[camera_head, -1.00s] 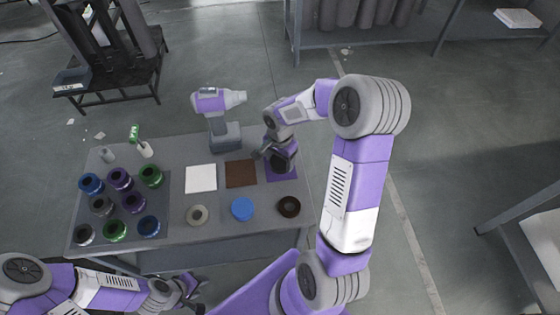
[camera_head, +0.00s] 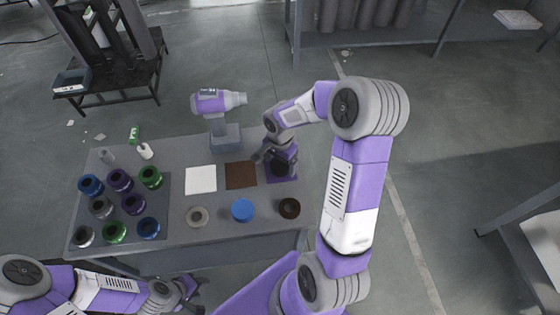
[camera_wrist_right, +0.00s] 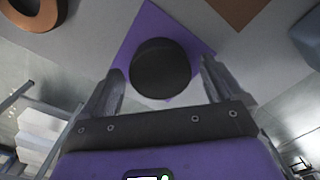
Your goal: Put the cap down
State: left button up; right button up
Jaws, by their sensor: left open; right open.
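The cap is a round black disc (camera_wrist_right: 160,68) in the right wrist view. It lies flat on a purple square (camera_wrist_right: 143,32), and the square's corners show around it. My right gripper (camera_wrist_right: 163,84) is open, with one finger on each side of the cap and visible gaps between fingers and cap. In the head view my right gripper (camera_head: 274,157) is over the purple square (camera_head: 283,177) and mostly hides the cap. My left gripper (camera_head: 188,289) is open and empty at the table's front edge, away from the cap.
White (camera_head: 201,179) and brown (camera_head: 241,175) squares lie left of the purple one. A grey ring (camera_head: 189,217), a blue disc (camera_head: 242,210) and a brown ring (camera_head: 289,208) lie in front. A dark mat (camera_head: 160,190) holds several coloured rings. A purple-white power tool (camera_head: 218,101) stands behind.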

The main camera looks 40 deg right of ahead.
aim_at(280, 164)
notch_tip(280, 164, up, 12)
jog(key=p, duration=0.2)
dwell(0.5)
